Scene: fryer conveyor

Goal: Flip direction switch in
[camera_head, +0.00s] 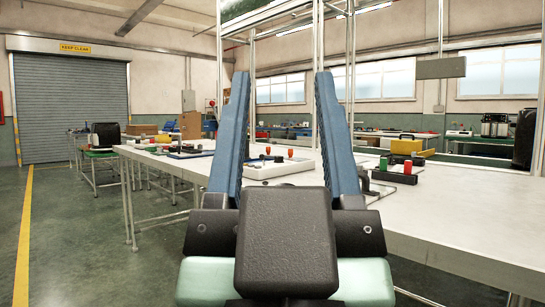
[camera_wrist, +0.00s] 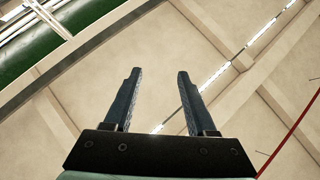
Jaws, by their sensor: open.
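My gripper (camera_head: 281,78) is open and empty, its two blue fingers pointing up in the middle of the head view. The wrist view shows the same open gripper (camera_wrist: 159,73) against the ceiling, with no task object in sight. Beyond the fingers, a white panel (camera_head: 283,168) with small black and red parts lies on the long table. To the right, a black control box (camera_head: 394,176) with red and green buttons sits on the table, apart from my gripper. I cannot tell which part is the direction switch; the right finger hides some of the table.
The long pale table (camera_head: 460,215) runs across the right and middle. A yellow object (camera_head: 420,156) lies behind the black box. Metal posts (camera_head: 248,45) rise behind my gripper.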

